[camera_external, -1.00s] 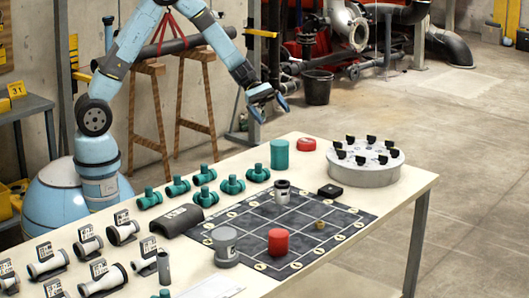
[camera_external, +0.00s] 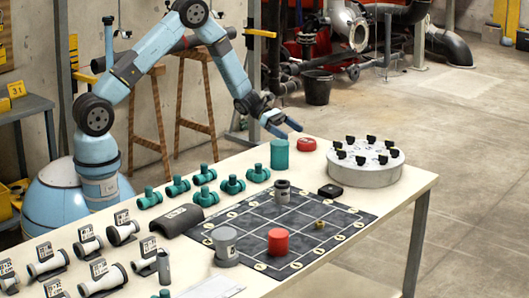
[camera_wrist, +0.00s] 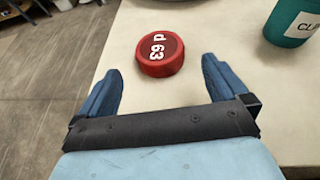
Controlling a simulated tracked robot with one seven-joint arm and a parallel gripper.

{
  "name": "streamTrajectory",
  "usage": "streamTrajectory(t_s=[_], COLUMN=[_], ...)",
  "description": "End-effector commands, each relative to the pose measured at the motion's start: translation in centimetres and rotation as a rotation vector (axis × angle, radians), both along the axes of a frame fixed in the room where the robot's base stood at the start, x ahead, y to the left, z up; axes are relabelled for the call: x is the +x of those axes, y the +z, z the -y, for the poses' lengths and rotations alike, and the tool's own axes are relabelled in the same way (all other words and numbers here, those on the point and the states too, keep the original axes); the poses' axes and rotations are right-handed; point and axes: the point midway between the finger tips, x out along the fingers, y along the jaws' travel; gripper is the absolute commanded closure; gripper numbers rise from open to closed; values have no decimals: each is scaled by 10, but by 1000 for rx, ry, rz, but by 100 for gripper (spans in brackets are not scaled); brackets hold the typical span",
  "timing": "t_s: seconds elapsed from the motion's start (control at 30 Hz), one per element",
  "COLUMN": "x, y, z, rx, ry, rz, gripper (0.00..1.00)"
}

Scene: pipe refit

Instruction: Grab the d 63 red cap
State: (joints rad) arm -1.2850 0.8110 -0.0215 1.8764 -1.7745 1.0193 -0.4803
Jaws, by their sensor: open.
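The red cap (camera_wrist: 160,53) is a low red disc with "d 63" in white on its top. It lies flat on the pale table, and in the external view it sits near the far edge (camera_external: 306,144). In the wrist view it lies ahead of my gripper (camera_wrist: 163,78), roughly centred between the two blue fingers and beyond their tips. My gripper (camera_external: 286,129) is open and empty. In the external view it hangs above the table's far edge, just left of the cap. A taller red cylinder (camera_external: 278,241) stands on the dark grid mat.
A green cylinder (camera_external: 279,154) stands close to the cap; its label shows partly in the wrist view (camera_wrist: 290,22). A round grey stand (camera_external: 366,165) with several black clips is to the right. Several green fittings (camera_external: 206,174) lie left. Bare table surrounds the cap.

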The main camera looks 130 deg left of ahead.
Motion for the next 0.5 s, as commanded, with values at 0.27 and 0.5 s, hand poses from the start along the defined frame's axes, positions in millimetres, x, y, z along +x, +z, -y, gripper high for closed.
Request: streamTrajectory(t_s=[0.27,0.5], x=[29,49], y=[-12,-17], z=[-4,-7], rx=[-1,1], ry=[-1,-1], rz=[-1,0], gripper=[0,0])
